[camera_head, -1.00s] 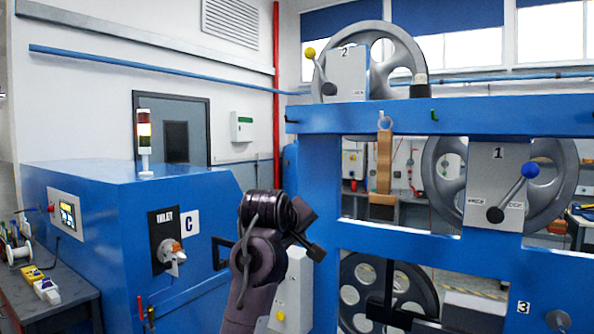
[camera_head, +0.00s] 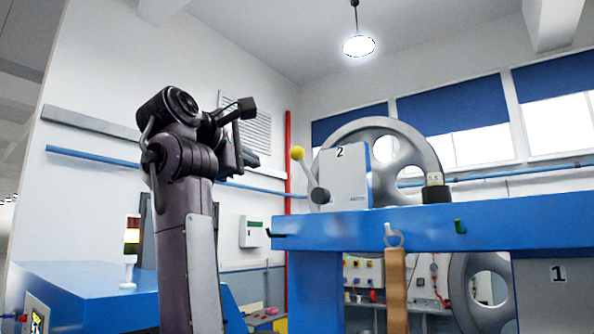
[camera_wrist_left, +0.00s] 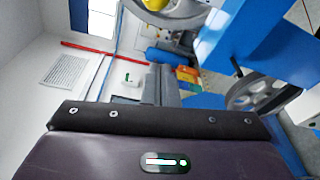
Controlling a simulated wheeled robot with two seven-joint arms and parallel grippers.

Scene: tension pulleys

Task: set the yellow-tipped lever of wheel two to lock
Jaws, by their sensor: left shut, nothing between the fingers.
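Wheel two (camera_head: 420,150) is a grey spoked wheel on top of the blue frame, behind a grey panel (camera_head: 345,180) marked 2. Its lever (camera_head: 308,174) has a yellow ball tip (camera_head: 297,153) and a dark round pivot at the panel's lower left. The lever leans up and to the left from the pivot. My left gripper (camera_head: 246,108) is raised left of the lever in the head view, shut and empty, apart from the yellow tip. The wrist view shows a grey wheel rim (camera_wrist_left: 180,18) with something yellow at the top edge. My right gripper is out of view.
The blue frame's top beam (camera_head: 500,222) runs below wheel two, with a small dark hook at its left end and a hanging tan strap (camera_head: 396,290). A panel marked 1 (camera_head: 556,285) is at lower right. A blue cabinet with a signal light (camera_head: 131,240) stands lower left.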

